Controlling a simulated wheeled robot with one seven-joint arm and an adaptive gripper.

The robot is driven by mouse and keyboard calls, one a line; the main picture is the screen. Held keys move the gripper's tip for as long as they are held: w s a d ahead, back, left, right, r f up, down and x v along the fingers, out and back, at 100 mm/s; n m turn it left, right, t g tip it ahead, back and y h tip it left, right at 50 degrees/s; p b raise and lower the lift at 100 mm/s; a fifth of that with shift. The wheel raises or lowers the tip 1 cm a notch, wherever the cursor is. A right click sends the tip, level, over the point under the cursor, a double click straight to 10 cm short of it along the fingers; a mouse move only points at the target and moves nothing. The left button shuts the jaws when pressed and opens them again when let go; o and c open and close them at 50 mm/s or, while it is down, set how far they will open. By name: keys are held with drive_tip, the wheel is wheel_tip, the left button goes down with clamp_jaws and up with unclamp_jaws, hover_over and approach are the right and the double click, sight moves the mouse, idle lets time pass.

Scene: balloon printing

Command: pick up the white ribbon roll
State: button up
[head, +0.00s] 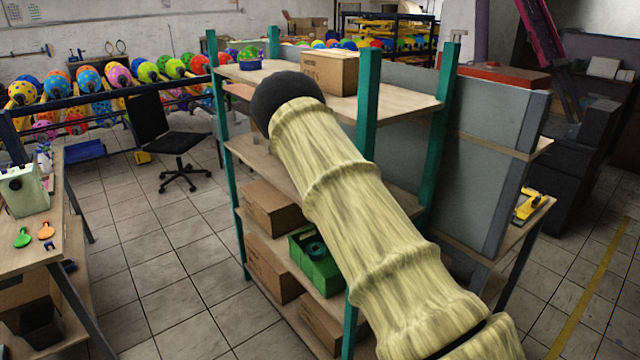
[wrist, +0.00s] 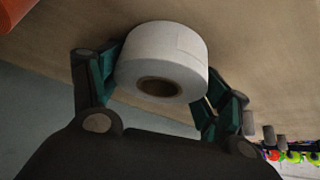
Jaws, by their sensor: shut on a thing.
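The white ribbon roll (wrist: 185,48) shows in the wrist view, with its dark round core facing the camera. My gripper (wrist: 160,82) has one teal finger on each side of it and is shut on the roll. Brown board lies behind the roll; I cannot tell whether the roll touches it. In the head view my arm in its pale yellow sleeve reaches across the shelf unit, and its dark end hides the gripper and the roll.
The shelf unit with teal posts (head: 368,100) holds a cardboard box (head: 330,72) on top and a green crate (head: 318,262) lower down. An orange object (wrist: 12,12) is at the wrist view's upper left corner. A black chair (head: 165,135) stands on the open tiled floor.

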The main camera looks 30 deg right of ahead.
drive_tip(key=shift+r, duration=0.1)
drive_tip(key=shift+r+b, duration=1.15)
drive_tip(key=shift+r, duration=0.5)
drive_tip(key=s+a+b, duration=0.1)
drive_tip(key=s+a, duration=0.1)
drive_tip(key=s, duration=0.2)
drive_tip(key=s+a+r+b, duration=0.1)
drive_tip(key=s+a+b, duration=0.1)
drive_tip(key=s, duration=0.3)
drive_tip(key=s+a+b, duration=0.1)
drive_tip(key=s+a, duration=0.3)
drive_tip(key=shift+s+a+r+b, duration=0.1)
drive_tip(key=shift+s+r+b, duration=0.2)
drive_tip(key=shift+s, duration=0.05)
